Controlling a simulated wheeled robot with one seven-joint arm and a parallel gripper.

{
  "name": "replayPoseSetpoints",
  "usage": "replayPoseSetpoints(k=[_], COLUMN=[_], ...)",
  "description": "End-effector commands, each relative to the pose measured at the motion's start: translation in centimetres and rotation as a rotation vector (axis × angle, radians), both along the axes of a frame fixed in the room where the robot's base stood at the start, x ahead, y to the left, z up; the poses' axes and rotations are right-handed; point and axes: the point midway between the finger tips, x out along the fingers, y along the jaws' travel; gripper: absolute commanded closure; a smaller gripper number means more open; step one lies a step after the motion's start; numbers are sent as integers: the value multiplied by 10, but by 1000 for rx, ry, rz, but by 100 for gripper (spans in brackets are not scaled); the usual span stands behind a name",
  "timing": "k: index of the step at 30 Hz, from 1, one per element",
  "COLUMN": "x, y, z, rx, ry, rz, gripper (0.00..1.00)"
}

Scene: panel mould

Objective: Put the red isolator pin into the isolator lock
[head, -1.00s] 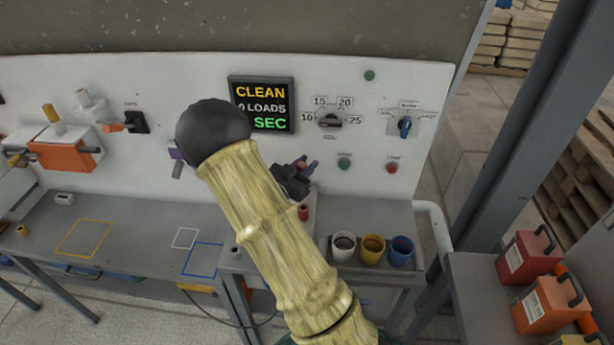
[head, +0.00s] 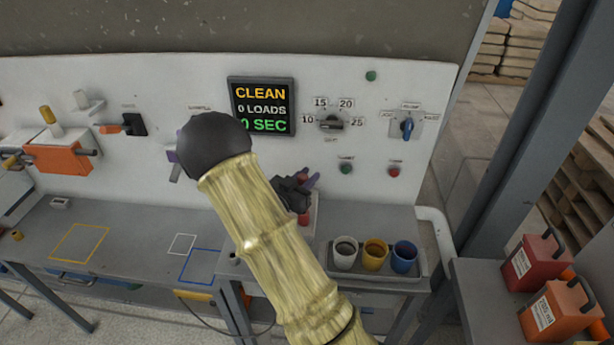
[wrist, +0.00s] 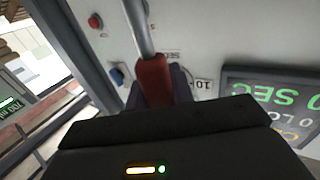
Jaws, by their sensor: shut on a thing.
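My gripper (head: 306,182) is in front of the white panel, low and right of the display. It is shut on the red isolator pin, whose red handle (wrist: 152,78) sits between the dark purple fingers in the wrist view. The pin's grey metal shaft points away from the gripper, towards the top of that picture. In the head view only a little red shows at the fingers. A purple and grey fitting (head: 173,158) on the panel is partly hidden by my arm. I cannot tell whether it is the isolator lock.
The display (head: 262,106) and a rotary dial (head: 331,123) are on the panel. A blue-handled switch (head: 407,127) is further right. A small red item (head: 303,218) stands on the bench below my gripper. A tray of cups (head: 375,272) is to its right.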

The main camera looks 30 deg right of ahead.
Motion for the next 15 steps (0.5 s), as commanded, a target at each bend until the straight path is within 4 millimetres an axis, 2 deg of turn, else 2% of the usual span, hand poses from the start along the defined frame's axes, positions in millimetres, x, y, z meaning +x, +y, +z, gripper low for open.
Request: replayPoseSetpoints(k=[1,6,15], x=[0,0,0], y=[0,0,0], z=[-8,-19,-23], rx=[-1,0,0], ry=[0,-1,-1], rz=[0,0,0], gripper=[100,100,100])
